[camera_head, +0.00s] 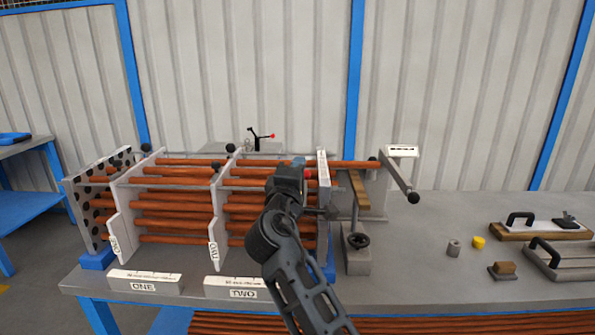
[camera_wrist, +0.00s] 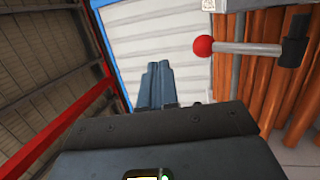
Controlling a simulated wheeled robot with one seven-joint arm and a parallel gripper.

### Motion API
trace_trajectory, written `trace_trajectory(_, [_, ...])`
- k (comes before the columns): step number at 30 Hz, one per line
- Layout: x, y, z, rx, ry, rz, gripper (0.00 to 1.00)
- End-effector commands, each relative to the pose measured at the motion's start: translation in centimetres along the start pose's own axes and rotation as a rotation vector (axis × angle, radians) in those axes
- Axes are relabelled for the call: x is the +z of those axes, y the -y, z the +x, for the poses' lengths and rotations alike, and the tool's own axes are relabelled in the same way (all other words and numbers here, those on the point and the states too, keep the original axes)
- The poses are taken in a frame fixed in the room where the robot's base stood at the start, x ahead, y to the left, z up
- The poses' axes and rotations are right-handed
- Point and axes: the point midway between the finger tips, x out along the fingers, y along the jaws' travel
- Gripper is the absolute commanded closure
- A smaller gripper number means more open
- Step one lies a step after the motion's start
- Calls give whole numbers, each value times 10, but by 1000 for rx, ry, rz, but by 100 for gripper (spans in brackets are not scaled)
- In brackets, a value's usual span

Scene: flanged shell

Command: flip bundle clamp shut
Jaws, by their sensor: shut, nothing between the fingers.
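A lever with a red ball (camera_wrist: 203,46) at its end shows at the upper right of the wrist view. Its grey rod runs right to a black block (camera_wrist: 295,40), in front of brown tubes. I cannot tell whether it is the bundle clamp's handle. My gripper (camera_wrist: 158,85) is shut and empty, left of and apart from the red ball in that view. In the head view my gripper (camera_head: 298,163) is at the right part of the tube bundle (camera_head: 172,210), with a red spot beside it.
White baffle plates (camera_head: 221,205) hold the tubes. Labelled blocks ONE (camera_head: 143,284) and TWO (camera_head: 243,290) lie in front.

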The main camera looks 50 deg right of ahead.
Motion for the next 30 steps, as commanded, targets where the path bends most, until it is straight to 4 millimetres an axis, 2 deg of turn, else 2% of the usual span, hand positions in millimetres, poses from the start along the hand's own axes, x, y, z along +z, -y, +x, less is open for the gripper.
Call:
trace_trajectory(18, [-5, -60, -65, 1, -2, 2, 100])
trace_trajectory(30, [-5, -68, -73, 0, -1, 0, 100])
